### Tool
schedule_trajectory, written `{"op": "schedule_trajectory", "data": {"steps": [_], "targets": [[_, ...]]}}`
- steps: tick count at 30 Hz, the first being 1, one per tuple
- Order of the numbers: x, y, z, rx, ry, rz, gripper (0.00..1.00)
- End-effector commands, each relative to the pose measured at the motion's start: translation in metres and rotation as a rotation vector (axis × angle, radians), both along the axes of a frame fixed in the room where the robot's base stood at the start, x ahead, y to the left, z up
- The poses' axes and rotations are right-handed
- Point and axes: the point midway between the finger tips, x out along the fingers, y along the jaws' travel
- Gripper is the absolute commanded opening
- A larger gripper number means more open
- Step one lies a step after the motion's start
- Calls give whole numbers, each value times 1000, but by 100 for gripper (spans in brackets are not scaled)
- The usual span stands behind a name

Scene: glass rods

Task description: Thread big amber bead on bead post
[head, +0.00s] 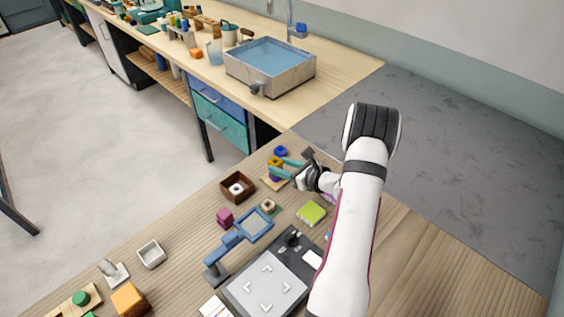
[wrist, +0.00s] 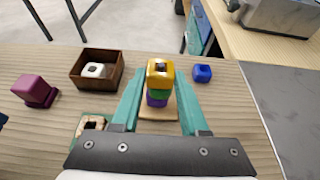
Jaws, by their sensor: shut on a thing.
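My gripper (wrist: 167,80) has its two teal fingers on either side of the big amber bead (wrist: 160,74) and is shut on it. It also shows in the head view (head: 283,168). The amber bead, upright with a dark hole on top, is in line above a green bead (wrist: 158,92) and a purple bead (wrist: 157,101). These are over the square wooden base (wrist: 158,114) of the bead post. The post itself is hidden by the beads. I cannot tell whether the amber bead touches the green one.
A blue bead (wrist: 202,73) lies right of the base. A brown wooden box (wrist: 79,84) holding a white bead (wrist: 96,70) stands left. A magenta block (head: 225,217), a lime block (head: 311,212) and a blue-framed magnifier (head: 253,225) stand nearer in the head view.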

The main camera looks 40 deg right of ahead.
Motion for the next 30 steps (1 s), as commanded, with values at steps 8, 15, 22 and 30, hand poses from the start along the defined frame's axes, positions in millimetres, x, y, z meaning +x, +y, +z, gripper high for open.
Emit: {"op": "schedule_trajectory", "data": {"steps": [8, 15, 22, 30], "targets": [[0, 0, 0, 0, -1, 0, 51], [0, 0, 0, -1, 0, 0, 79], [-2, 0, 1, 0, 0, -1, 79], [-63, -2, 26, -1, -1, -7, 79]]}}
